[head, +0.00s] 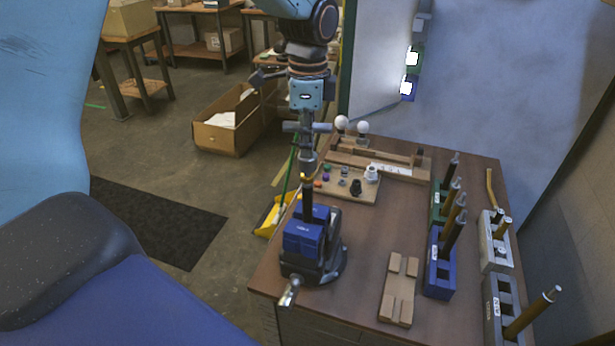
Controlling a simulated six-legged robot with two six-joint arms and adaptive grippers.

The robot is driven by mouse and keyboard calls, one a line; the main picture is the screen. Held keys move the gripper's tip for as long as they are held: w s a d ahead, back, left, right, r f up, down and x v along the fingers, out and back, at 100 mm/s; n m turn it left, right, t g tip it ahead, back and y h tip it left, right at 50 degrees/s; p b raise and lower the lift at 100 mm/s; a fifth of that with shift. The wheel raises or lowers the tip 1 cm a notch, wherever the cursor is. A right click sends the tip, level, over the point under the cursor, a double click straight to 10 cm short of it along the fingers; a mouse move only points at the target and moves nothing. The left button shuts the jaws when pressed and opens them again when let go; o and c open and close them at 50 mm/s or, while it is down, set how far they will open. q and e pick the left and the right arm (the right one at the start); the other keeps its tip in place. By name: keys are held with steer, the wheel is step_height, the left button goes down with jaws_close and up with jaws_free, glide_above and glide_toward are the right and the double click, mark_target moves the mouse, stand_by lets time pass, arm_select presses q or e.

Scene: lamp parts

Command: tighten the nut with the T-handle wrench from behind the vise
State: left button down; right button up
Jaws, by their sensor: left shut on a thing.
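The vise (325,262) stands near the table's left front edge, with blue jaws (304,238) and a metal handle pointing forward. A dark upright rod (308,203) is clamped in it. My left gripper (306,115) is above the vise and shut on the T-handle wrench (307,157). My right gripper is out of view.
A parts board (345,187) with small coloured pieces lies behind the vise, near two white bulbs (342,122). A wooden jig (400,289), a blue block (440,264) and a grey block (495,243) with rods stand right. Bare tabletop lies between vise and jig.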

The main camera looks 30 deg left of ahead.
arm_select(q)
steer(key=shift+s+d+r+n, duration=0.1)
steer(key=shift+d+n, duration=0.05)
steer(key=shift+n, duration=0.85)
steer(key=n, duration=0.3)
steer(key=shift+a+n, duration=0.25)
steer(key=shift+n, duration=0.15)
steer(key=n, duration=0.2)
steer(key=shift+d+n, duration=0.15)
steer(key=shift+n, duration=0.15)
steer(key=n, duration=0.3)
steer(key=shift+n, duration=0.3)
steer(key=n, duration=0.3)
steer(key=shift+s, duration=0.15)
steer(key=n, duration=0.3)
steer(key=shift+w, duration=0.2)
